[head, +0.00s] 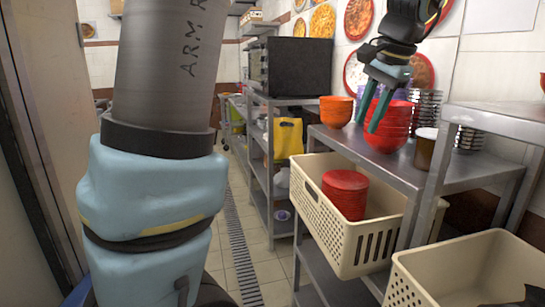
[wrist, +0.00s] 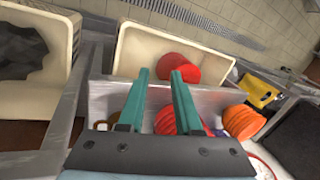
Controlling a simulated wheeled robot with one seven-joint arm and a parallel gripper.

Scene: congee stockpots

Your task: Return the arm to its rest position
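My gripper (head: 366,122) hangs at the upper right in the head view, above the steel shelf and just in front of the stacked red bowls. Its two teal fingers point down and are apart, with nothing held between them. In the wrist view the gripper (wrist: 160,76) shows both teal fingers spread, with a stack of red plates beyond the tips. My large grey and pale blue arm link fills the left of the head view and hides part of the room there.
Red bowls (head: 391,128), an orange bowl (head: 336,111) and a brown container (head: 425,149) stand on the steel shelf (head: 375,163). Below, a cream crate (head: 335,240) holds red plates (head: 345,193). Another cream crate (head: 440,280) is at lower right. A floor aisle runs left of the shelves.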

